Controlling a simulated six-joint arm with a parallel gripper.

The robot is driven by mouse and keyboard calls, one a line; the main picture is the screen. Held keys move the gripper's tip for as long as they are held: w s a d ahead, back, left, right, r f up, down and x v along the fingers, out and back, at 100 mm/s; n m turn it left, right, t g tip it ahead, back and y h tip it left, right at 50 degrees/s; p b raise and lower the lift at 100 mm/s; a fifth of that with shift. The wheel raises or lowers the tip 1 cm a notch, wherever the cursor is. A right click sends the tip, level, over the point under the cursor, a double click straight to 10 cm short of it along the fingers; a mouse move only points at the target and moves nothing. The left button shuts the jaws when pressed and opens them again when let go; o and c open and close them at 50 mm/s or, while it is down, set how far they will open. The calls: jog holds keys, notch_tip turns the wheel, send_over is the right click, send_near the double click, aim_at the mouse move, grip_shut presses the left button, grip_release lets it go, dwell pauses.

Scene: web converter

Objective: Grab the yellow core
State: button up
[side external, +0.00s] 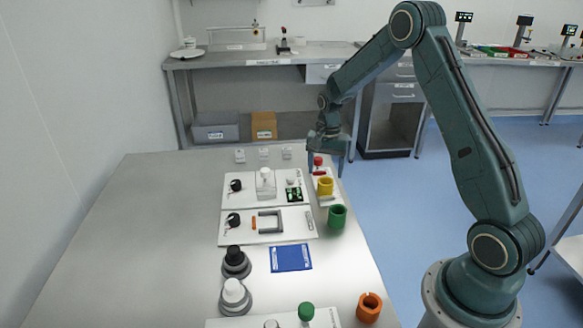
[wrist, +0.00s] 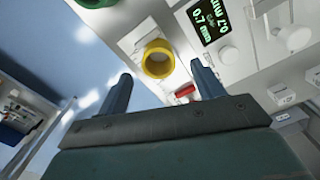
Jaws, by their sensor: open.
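The yellow core (side external: 325,187) is a short hollow cylinder near the right edge of the metal table, on or beside a white board. In the wrist view the yellow core (wrist: 158,60) shows its round opening, just beyond and between the two fingers. My gripper (side external: 327,165) is open and empty above the table, behind the yellow core as the side view sees it. In the wrist view its fingers (wrist: 160,88) are spread apart, and neither touches the core. A red piece (side external: 318,162) is close to the fingers; it also shows in the wrist view (wrist: 185,90).
A green core (side external: 337,216) stands in front of the yellow one, and an orange core (side external: 369,307) stands at the front right. White boards with a green display (side external: 294,192) and a grey frame (side external: 270,221) lie left. The table's left side is clear.

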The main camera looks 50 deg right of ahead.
aim_at(326, 181)
jog(key=shift+f, duration=0.2)
jog(key=shift+s+d+f, duration=0.1)
jog(key=shift+f, duration=1.2)
jog(key=shift+d+f, duration=0.1)
jog(key=shift+f, duration=1.15)
jog(key=c, duration=1.1)
jog(key=shift+r, duration=0.1)
notch_tip(326, 181, up, 20)
jog(key=shift+f, duration=0.1)
